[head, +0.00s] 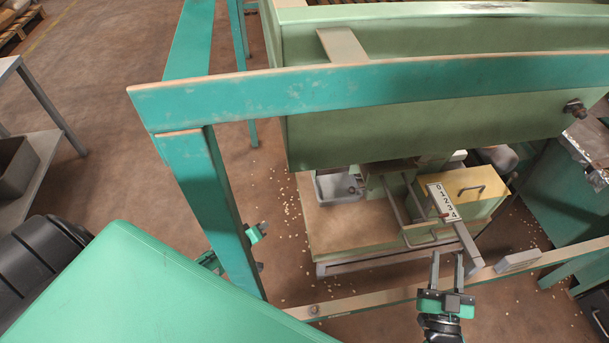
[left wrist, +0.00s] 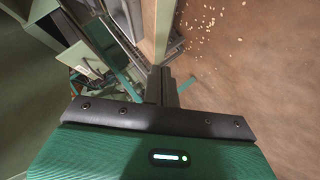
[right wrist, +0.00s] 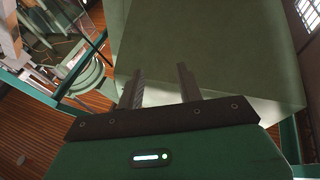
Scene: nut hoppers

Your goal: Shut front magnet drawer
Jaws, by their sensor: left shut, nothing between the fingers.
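The front magnet drawer's pale yellow-green front plate with a handle (head: 420,236) is low under the green hopper in the head view. Two thin bars run from it back toward the housing, and it stands out from the housing. My right gripper (head: 447,262) is open and empty, its fingers pointing up just in front of and to the right of the drawer handle. Its two fingers show apart in the right wrist view (right wrist: 158,82). My left gripper (head: 258,232) is shut and empty beside the teal post, partly hidden by it. Its closed fingers show in the left wrist view (left wrist: 162,86).
A yellow box with a handle (head: 475,190) is behind the drawer. A numbered scale plate (head: 441,202) and a grey lever (head: 467,246) overhang it. Teal frame beams (head: 215,210) and a low rail (head: 375,299) surround the place. Nuts lie scattered on the floor.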

